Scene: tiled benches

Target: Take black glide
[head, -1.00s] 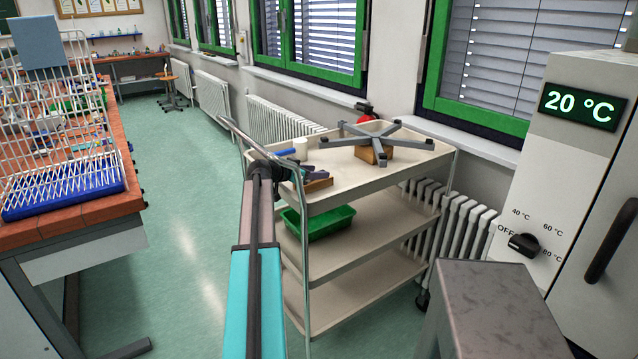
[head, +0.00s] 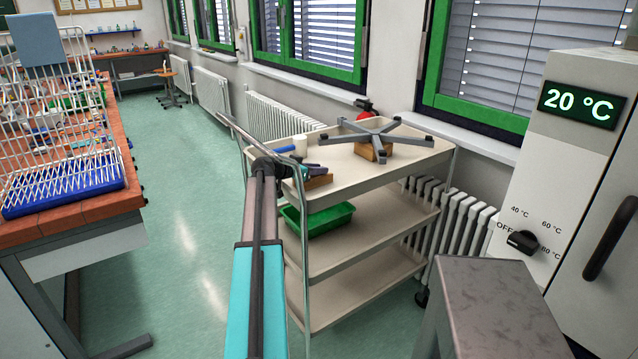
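A grey star-shaped chair base (head: 374,132) lies on a wooden block (head: 372,152) on the top shelf of the beige trolley (head: 420,166). Its leg ends look dark, but I cannot make out a separate black glide there. My arm reaches forward over the trolley's near left end. My gripper (head: 312,170) is small and partly hidden by my dark wrist, low beside a second wooden block (head: 318,182). Small dark shapes near that block are too small to tell apart. Whether the fingers are open or shut does not show.
A white cylinder (head: 300,146) and a blue item (head: 284,150) are on the top shelf. A green tray (head: 318,220) is on the middle shelf. The trolley's metal handle (head: 262,148) rises beside my arm. An oven (head: 580,160) stands right; the floor left is free.

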